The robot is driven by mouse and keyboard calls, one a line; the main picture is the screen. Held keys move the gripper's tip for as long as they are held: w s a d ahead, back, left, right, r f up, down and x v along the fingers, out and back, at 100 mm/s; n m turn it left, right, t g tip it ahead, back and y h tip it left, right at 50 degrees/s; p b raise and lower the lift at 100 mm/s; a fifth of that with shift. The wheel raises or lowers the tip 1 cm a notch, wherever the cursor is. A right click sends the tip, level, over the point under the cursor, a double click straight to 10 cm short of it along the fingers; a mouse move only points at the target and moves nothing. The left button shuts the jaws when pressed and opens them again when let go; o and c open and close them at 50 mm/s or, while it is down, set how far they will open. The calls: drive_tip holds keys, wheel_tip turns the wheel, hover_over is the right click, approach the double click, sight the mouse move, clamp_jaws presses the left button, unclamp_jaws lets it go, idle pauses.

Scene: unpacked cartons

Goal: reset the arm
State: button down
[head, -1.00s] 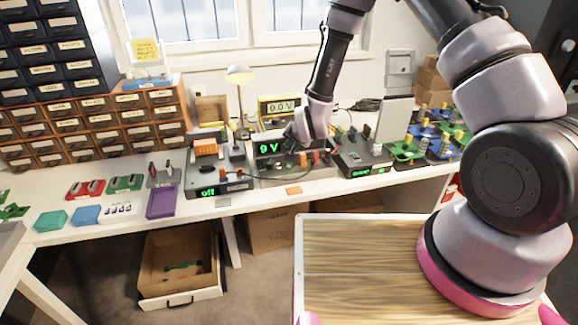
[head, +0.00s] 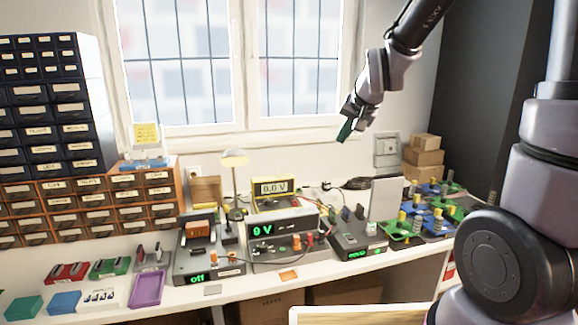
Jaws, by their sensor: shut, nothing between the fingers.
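On the white bench stand a power supply (head: 283,239) reading 9 V, a yellow meter (head: 273,188), a lamp (head: 235,160), an off unit (head: 207,258) and circuit boards (head: 437,212). Drawer cabinets (head: 45,110) rise at left. Cartons (head: 423,157) sit at the back right.

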drive_tip(key=s+d+r, duration=0.5)
drive_tip(key=s, duration=0.5)
drive_tip(key=s+d+r, duration=0.5)
drive_tip(key=s+r, duration=0.1)
drive_tip(key=s, duration=0.5)
drive_tip(key=shift+s+d+g+h, duration=0.2)
drive_tip(key=shift+g+h, duration=0.1)
drive_tip(key=shift+g, duration=0.1)
